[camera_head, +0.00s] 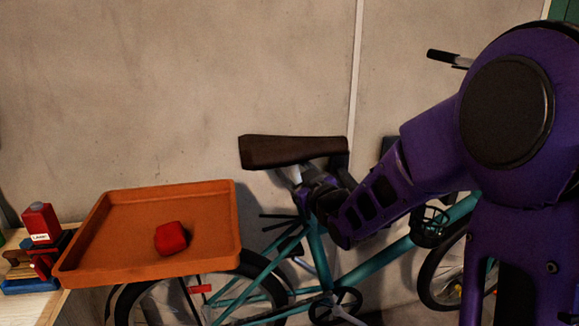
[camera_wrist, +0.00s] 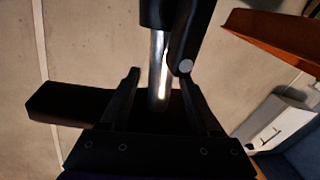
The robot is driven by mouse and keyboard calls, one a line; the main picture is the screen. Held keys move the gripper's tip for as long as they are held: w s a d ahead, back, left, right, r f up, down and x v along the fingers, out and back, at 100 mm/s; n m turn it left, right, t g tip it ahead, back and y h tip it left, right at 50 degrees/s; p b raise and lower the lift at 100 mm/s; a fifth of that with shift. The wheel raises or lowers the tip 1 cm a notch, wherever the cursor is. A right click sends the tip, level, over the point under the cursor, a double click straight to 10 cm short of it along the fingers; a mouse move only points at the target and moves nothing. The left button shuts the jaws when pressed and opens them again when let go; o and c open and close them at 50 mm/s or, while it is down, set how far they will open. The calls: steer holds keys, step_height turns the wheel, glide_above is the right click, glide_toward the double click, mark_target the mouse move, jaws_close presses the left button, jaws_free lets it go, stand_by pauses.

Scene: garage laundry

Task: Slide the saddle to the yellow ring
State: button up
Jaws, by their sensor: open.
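The dark brown bicycle saddle (camera_head: 285,152) sits on a silver seat post at the top of the teal bicycle (camera_head: 345,262). My gripper (camera_head: 302,180) is just below the saddle at the post. In the wrist view my gripper (camera_wrist: 163,82) is open, with its fingers on either side of the silver post (camera_wrist: 157,58). I cannot tell whether they touch it. A black clamp lever (camera_wrist: 186,65) is beside the post. I cannot make out a yellow ring.
An orange tray (camera_head: 90,225) with a red object (camera_head: 171,238) in it is left of the saddle, above the rear wheel. A bench with a red-and-blue item (camera_head: 42,225) is at far left. The wall (camera_head: 180,80) is behind; space above the saddle is clear.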

steer(key=shift+w+a, duration=0.1)
steer(key=shift+w, duration=0.05)
jaws_close()
stand_by(0.4)
stand_by(1.0)
